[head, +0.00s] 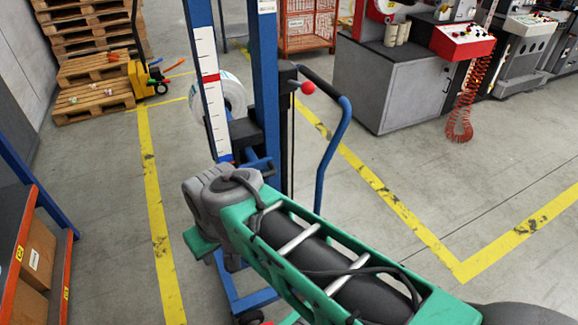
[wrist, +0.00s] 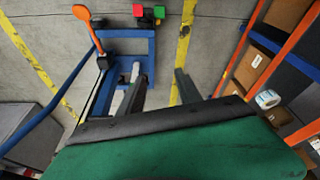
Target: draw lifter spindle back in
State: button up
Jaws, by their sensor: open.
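The blue lifter mast (head: 264,80) stands upright in the head view, with a white scale bar (head: 205,85) on its left. A white roll (head: 235,92) shows between the uprights, beside a dark carriage (head: 245,135). The spindle itself I cannot make out; the mast and carriage may hide it. A red knob (head: 308,87) sticks out right of the mast. In the wrist view the lifter's blue frame (wrist: 128,48) lies left of and beyond my gripper (wrist: 158,84). My gripper is open, its two dark fingers apart with nothing seen between them. My arm hides it in the head view.
A blue curved handle (head: 335,150) is right of the mast. An orange shelf with boxes (head: 38,250) stands at left and shows at right in the wrist view. A grey cabinet (head: 405,95) is behind right. Yellow-lined floor (head: 410,190) is clear.

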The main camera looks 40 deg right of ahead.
aim_at(264, 177)
jog(key=w+d+f+m+t+b, duration=0.4)
jog(key=w+d+f+m+b, duration=0.25)
jog(key=w+b, duration=0.2)
jog(key=w+d+f+m+t+b, duration=0.3)
jog(key=w+d+f+m+b, duration=0.2)
jog(key=w+d+f+b, duration=0.4)
jog(key=w+d+m+t+h+b, duration=0.25)
jog(key=d+m+t+h, duration=0.2)
jog(key=d+m, duration=0.75)
jog(key=w+d, duration=0.1)
jog(key=w, duration=0.1)
jog(key=w+d+f+n, duration=0.1)
jog(key=w, duration=0.1)
jog(key=w+d+n+b, duration=0.1)
jog(key=w, duration=0.1)
jog(key=shift+w+d+f+n+y, duration=0.15)
jog(key=shift+w+f+n+y, duration=0.1)
jog(key=shift+w+f, duration=0.1)
jog(key=shift+c, duration=0.2)
grip_shut()
